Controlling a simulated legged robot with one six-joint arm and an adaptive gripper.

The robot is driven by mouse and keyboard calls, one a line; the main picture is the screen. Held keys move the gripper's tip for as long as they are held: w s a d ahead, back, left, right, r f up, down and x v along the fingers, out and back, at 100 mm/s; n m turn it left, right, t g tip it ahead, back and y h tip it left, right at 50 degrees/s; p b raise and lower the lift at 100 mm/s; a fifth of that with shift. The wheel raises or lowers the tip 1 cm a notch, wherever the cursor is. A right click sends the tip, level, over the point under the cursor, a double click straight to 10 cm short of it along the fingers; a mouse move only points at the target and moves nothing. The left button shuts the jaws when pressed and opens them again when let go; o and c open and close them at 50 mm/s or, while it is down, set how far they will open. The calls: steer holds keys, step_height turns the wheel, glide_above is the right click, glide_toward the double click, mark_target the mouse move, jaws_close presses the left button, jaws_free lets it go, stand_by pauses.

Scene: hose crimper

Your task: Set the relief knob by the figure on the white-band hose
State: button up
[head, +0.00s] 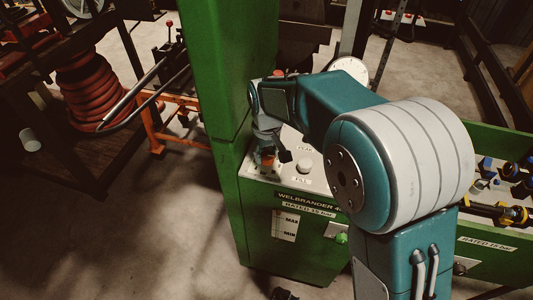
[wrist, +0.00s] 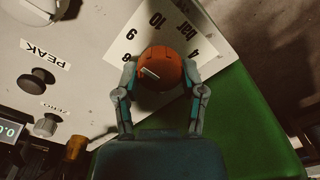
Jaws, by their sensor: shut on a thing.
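The relief knob (wrist: 162,62) is a round orange-red knob with a pale pointer line, over a white scale card (wrist: 205,30) in the wrist view. The card carries "bar" and several figures, turned round in this view; the knob hides part of it. My gripper (wrist: 160,72) has a finger on each side of the knob and is shut on it. In the head view my gripper (head: 268,140) reaches down to the orange knob (head: 267,160) on the green machine's panel. I cannot make out the white-band hose or its figure among the hoses at the right.
The panel (head: 318,178) also holds a white button (head: 304,165) and labels. A dark PEAK knob (wrist: 37,80) and a ZERO knob (wrist: 46,125) sit near a lit display (wrist: 10,130). A green column (head: 228,70) rises close to my arm. Hoses with yellow fittings (head: 512,215) lie at the right.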

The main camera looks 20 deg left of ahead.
mark_target(266, 154)
steer(key=shift+s+f, duration=0.15)
steer(key=o, duration=1.2)
steer(key=shift+c, duration=0.2)
steer(key=shift+r, duration=0.3)
step_height(266, 154, up, 11)
steer(key=shift+r, duration=0.2)
